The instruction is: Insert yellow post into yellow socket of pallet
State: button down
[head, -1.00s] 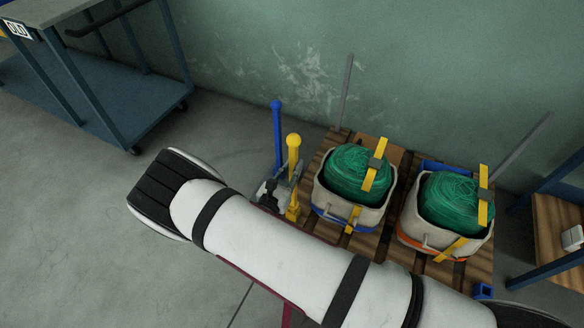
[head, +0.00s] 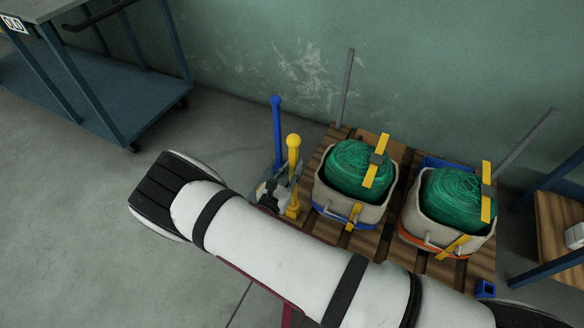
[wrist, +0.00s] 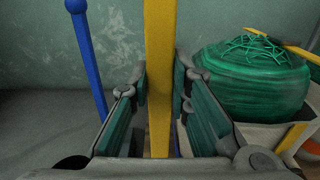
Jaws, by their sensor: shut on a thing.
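The yellow post (head: 293,145), with a round knob on top, stands upright at the left side of the wooden pallet (head: 322,228). My gripper (head: 287,183) is shut on it below the knob. In the wrist view, the post (wrist: 159,60) runs upright between the fingers of my gripper (wrist: 158,100). Yellow also shows low beside the pallet's left edge (head: 292,211). I cannot tell there where the post stops and the yellow socket starts, or whether the post is inside it. My arm covers the pallet's front left part.
A blue post (head: 277,130) stands just behind and left, also in the wrist view (wrist: 86,60). Two bins of green netting (head: 360,170) (head: 455,195) fill the pallet. Grey posts rise at its back corners. A blue socket (head: 484,289) is at front right. A blue cart (head: 90,90) stands left.

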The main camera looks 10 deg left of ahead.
jog(key=shift+f, duration=0.2)
jog(key=shift+f+b, duration=0.35)
jog(key=shift+b, duration=0.1)
jog(key=shift+f, duration=0.1)
jog(key=c, duration=1.4)
grip_release()
jog(key=shift+s, duration=0.1)
jog(key=v, duration=1.1)
jog(key=shift+s+a, duration=0.15)
jog(key=shift+s, duration=0.25)
